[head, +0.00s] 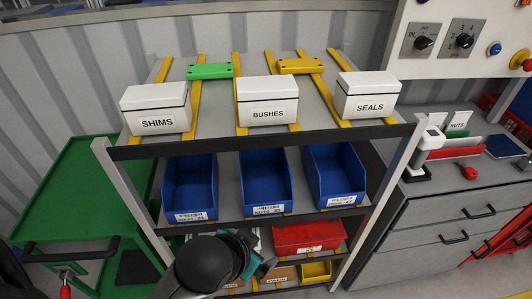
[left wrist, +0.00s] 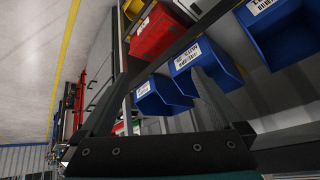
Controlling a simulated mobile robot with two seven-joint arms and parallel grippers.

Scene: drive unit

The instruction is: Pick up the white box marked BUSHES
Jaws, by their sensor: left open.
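The white box marked BUSHES (head: 267,101) stands upright with its lid closed on the top shelf, in the middle of the front row. In the head view my left arm is low in front of the rack, below the blue bins and well below the box. My left gripper (left wrist: 157,78) shows its two dark fingers spread apart and empty in the left wrist view, with bins beyond them. In the head view its fingers are mostly hidden by the arm. The BUSHES box is not visible in the left wrist view. My right gripper is in neither view.
A white SHIMS box (head: 157,108) and a white SEALS box (head: 367,96) flank the BUSHES box with gaps. Green (head: 210,71) and yellow (head: 300,66) pieces lie behind. Blue bins (head: 265,183) fill the shelf below; a red bin (head: 308,236) sits lower.

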